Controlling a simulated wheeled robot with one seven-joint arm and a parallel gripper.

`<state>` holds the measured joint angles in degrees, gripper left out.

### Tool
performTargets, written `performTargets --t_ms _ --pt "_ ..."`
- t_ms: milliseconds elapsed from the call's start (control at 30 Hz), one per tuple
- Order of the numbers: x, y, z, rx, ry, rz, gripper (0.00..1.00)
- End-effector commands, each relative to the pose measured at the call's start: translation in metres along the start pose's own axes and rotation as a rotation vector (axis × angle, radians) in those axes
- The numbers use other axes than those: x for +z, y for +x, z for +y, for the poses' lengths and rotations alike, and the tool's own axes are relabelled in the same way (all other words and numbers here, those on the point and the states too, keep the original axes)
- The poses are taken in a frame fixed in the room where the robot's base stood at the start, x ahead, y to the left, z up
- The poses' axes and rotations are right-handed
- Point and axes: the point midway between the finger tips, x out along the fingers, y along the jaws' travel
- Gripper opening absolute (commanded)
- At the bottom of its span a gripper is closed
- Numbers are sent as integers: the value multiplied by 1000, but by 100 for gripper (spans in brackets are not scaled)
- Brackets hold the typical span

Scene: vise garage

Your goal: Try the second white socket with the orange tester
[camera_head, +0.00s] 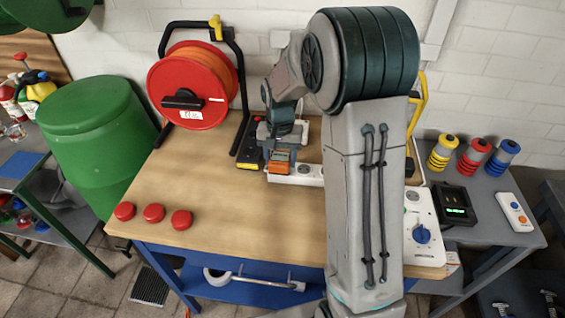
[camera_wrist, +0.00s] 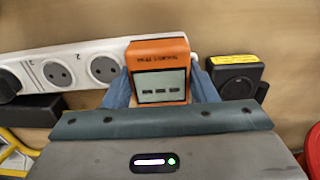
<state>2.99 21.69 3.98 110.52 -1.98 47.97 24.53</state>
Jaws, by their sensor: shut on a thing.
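The orange tester (camera_wrist: 160,70) is held between the blue fingers of my gripper (camera_wrist: 162,88), with its small screen facing the wrist camera and showing rows of dashes. In the head view the tester (camera_head: 280,168) is at the left part of the white socket strip (camera_head: 308,174). In the wrist view the strip (camera_wrist: 82,52) shows two round open sockets, left of the tester: one near mark 1 (camera_wrist: 58,73) and one near mark 2 (camera_wrist: 105,68). The tester overlaps the strip beyond them. Whether it is plugged in or only in front is hidden.
A red cable reel (camera_head: 190,85) stands at the back left. A black box with a yellow label (camera_wrist: 237,75) lies right of the tester. Red caps (camera_head: 153,213) lie at the table's (camera_head: 230,220) front left. The table's front middle is clear.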

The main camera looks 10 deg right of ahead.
Motion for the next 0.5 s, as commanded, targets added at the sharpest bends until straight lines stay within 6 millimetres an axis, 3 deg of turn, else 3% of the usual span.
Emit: performTargets --t_ms 500 --pt "0 -24 0 -1 0 3 10"
